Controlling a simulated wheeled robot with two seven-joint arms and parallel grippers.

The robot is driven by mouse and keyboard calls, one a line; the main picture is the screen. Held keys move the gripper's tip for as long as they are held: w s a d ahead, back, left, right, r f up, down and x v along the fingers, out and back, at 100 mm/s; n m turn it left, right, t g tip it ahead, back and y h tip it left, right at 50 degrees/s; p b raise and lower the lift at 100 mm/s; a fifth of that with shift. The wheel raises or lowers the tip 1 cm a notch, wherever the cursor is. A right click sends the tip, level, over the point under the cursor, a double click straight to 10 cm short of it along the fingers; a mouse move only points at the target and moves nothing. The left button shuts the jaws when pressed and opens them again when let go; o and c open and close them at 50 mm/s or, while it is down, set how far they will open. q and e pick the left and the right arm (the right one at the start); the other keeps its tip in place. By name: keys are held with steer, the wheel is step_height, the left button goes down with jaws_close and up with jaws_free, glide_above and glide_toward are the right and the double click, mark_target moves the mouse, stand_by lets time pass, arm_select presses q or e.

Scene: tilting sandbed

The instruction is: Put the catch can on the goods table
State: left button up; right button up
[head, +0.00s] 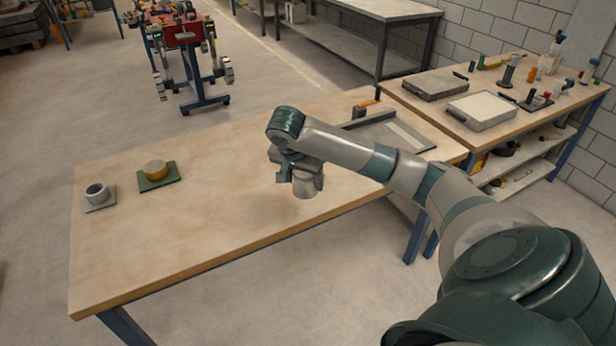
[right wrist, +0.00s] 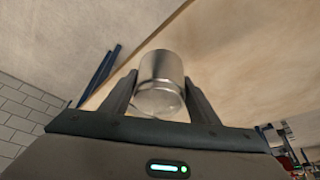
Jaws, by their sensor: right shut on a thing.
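The catch can appears to be the shiny metal can (head: 308,185) in my right gripper (head: 298,173). In the right wrist view the can (right wrist: 162,70) sits between the two dark fingers of my right gripper (right wrist: 160,92), which are shut on it. The gripper hangs over the right-middle part of a long wooden table (head: 215,205), near its front edge; I take this to be the goods table. I cannot tell for sure whether the can's bottom touches the tabletop. My left gripper is out of view.
A grey cup on a square plate (head: 98,193) and a brass-coloured cylinder on a green plate (head: 157,171) stand at the table's left. A grey tray (head: 418,139) lies behind my right arm. A second bench (head: 535,98) with trays and tools stands right. The table's middle is clear.

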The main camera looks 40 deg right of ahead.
steer(key=s+a+f+n+t+y, duration=0.1)
steer(key=a+n, duration=0.3)
steer(key=a, duration=0.5)
steer(key=s+a+f+n+t+y, duration=0.1)
steer(key=s+a+n, duration=0.2)
steer(key=a, duration=0.5)
steer(key=s+a+f+n+y, duration=0.1)
steer(key=s+a+n+y, duration=0.1)
steer(key=a+n, duration=0.4)
steer(key=a, duration=0.3)
steer(key=shift+s+a+f+t, duration=0.25)
steer(key=shift+s+a+t, duration=0.1)
steer(key=shift+s+t, duration=0.05)
